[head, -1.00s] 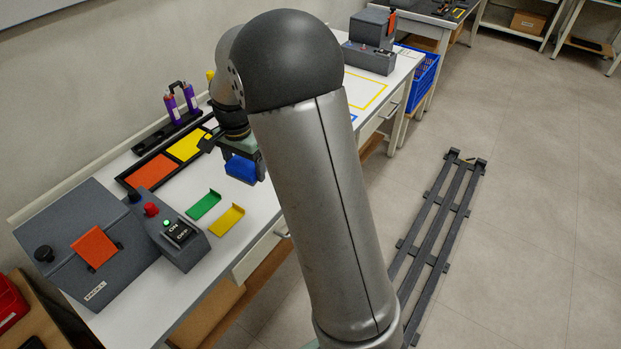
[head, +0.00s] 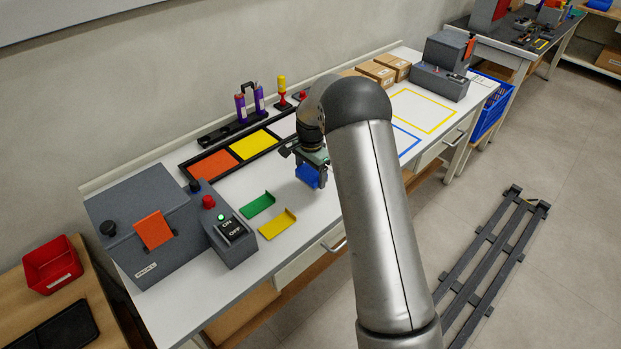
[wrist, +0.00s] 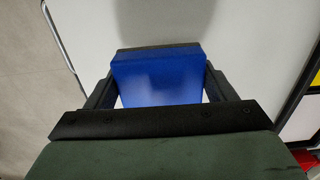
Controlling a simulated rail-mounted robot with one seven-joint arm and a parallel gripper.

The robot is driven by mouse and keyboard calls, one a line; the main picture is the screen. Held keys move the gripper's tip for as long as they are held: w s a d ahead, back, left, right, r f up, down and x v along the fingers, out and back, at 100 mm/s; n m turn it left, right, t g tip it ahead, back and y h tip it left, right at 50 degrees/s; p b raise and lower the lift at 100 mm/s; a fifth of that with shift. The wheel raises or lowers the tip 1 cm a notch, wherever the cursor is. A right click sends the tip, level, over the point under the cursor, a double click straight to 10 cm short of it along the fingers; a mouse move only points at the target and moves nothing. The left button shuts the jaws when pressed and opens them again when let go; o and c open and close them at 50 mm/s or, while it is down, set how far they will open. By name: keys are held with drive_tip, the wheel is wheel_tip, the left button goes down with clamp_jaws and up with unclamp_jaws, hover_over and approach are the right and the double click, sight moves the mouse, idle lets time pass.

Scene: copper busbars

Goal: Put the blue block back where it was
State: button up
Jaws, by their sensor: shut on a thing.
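The blue block (head: 308,176) is held by my gripper (head: 313,180), above the white table to the right of the green and yellow brackets. In the wrist view the blue block (wrist: 158,78) sits between the two dark fingers of my gripper (wrist: 158,85), with white table surface beyond it. A blue outlined area (head: 405,146) is marked on the table to the right, partly hidden behind my arm.
A green bracket (head: 258,205) and a yellow bracket (head: 278,224) lie left of the gripper. Behind is a tray with orange (head: 214,164) and yellow (head: 254,144) panels. A grey switch box (head: 228,232) stands left. A yellow outlined area (head: 424,110) looks empty.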

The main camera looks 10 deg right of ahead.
drive_tip(key=shift+w+f, duration=0.35)
drive_tip(key=shift+f, duration=1.65)
drive_tip(key=shift+f, duration=0.2)
drive_tip(key=o, duration=1)
drive_tip(key=shift+o, duration=0.2)
